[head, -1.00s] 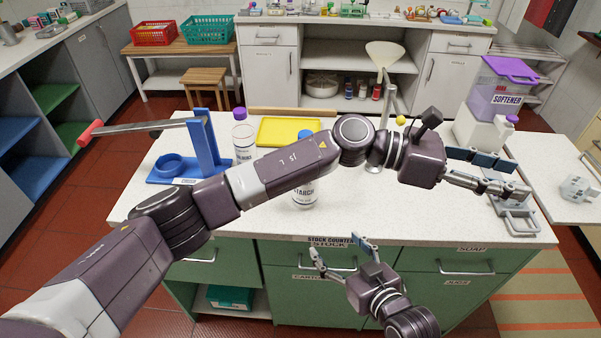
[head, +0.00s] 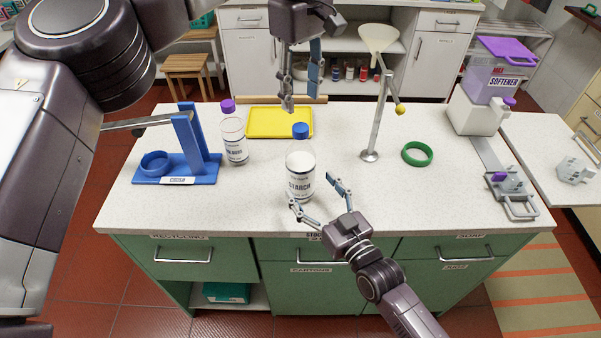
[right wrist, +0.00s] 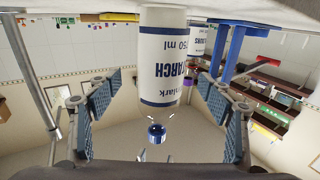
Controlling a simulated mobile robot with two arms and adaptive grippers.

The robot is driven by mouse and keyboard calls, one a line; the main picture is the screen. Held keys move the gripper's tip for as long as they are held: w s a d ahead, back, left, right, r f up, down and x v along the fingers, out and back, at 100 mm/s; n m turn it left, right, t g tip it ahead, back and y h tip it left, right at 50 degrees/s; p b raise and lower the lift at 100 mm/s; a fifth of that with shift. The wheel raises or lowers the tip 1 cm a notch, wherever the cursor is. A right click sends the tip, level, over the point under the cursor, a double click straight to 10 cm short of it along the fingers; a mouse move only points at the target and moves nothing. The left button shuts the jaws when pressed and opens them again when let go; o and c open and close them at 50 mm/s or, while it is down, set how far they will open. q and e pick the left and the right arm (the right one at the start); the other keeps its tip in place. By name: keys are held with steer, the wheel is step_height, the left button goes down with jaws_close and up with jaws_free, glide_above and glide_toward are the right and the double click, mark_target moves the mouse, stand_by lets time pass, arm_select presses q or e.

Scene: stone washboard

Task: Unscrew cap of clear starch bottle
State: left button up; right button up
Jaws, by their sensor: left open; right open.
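The clear starch bottle (head: 300,175) stands upright near the front middle of the counter, with its blue cap (head: 300,131) on top. My left gripper (head: 300,88) is open and empty, pointing down, above and behind the cap in the head view. My right gripper (head: 312,192) is open, low in front of the bottle, with its fingers spread toward the bottle's lower part. In the right wrist view, the upside-down picture shows the bottle (right wrist: 163,60) between the two open fingers, with gaps at both sides, and the blue cap (right wrist: 157,138) below.
A purple-capped bottle (head: 233,140) and a blue stand (head: 193,150) are to the left. A yellow tray (head: 262,122) lies behind. A metal funnel stand (head: 375,130), a green ring (head: 417,153) and the softener dispenser (head: 485,100) are to the right. The counter's front left is clear.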

mark_target(301, 127)
arm_select(q)
steer(key=shift+w+f, duration=0.1)
steer(key=shift+w, duration=0.05)
arm_select(e)
steer(key=x, duration=0.4)
steer(key=shift+w+a, duration=0.35)
steer(key=shift+w, duration=0.2)
jaws_close()
arm_select(q)
steer(key=m, duration=0.6)
steer(key=shift+m, duration=0.4)
steer(key=m, duration=0.6)
steer(key=shift+m, duration=0.3)
steer(key=shift+f, duration=4)
steer(key=shift+c, duration=0.5)
